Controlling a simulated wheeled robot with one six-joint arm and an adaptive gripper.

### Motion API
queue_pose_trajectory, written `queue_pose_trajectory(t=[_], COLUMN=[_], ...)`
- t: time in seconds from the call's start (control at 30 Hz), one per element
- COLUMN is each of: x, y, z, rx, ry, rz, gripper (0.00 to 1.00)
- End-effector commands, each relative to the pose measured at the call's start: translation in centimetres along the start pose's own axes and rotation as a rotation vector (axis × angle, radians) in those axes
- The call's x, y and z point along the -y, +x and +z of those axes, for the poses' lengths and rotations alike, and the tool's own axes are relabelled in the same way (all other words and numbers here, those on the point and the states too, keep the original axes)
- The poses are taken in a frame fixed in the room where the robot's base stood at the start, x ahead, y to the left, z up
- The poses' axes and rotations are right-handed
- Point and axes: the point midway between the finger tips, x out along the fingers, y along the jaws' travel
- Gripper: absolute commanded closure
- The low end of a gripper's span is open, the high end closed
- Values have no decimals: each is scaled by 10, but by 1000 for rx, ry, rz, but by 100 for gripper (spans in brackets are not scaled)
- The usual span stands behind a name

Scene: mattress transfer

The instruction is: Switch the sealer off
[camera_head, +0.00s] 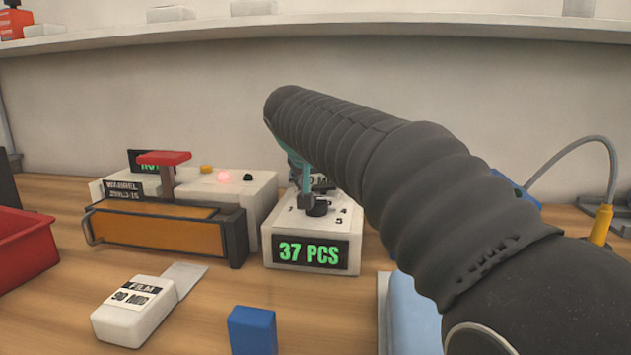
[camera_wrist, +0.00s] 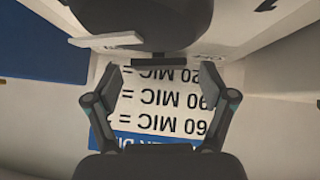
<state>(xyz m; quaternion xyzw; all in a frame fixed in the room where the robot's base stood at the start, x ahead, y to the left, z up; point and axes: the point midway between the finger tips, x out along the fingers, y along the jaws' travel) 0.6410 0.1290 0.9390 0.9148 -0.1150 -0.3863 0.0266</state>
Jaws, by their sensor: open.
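The sealer is a white machine (camera_head: 260,193) at centre left in the head view, with a red-topped lever (camera_head: 164,158) and an orange front bar (camera_head: 160,232). A red light (camera_head: 223,177) glows on its top, between a yellow button (camera_head: 207,169) and a dark green one (camera_head: 248,177). Green letters show on a black display (camera_head: 140,157), partly hidden by the lever. My gripper (camera_wrist: 155,82) is open with nothing between its fingers, above a printed card (camera_wrist: 160,98). In the head view it is mostly hidden by my arm, over the box right of the sealer.
That white box (camera_head: 285,222) has a dark knob (camera_head: 318,208) and a "37 PCS" display (camera_head: 311,252). A film pack (camera_head: 130,318), a blue block (camera_head: 252,331) and a red bin (camera_head: 22,248) are in front. A yellow plug (camera_head: 602,224) with a cable stands right. A shelf (camera_head: 330,22) runs above.

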Motion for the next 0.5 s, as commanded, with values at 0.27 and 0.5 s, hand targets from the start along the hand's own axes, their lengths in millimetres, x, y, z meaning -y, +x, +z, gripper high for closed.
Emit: queue_pose_trajectory(t=[0.27, 0.5], x=[0, 1], y=[-17, -63], z=[-1, -1], rx=[-3, -4], ry=[1, 0], rz=[-2, -4], gripper=[18, 18])
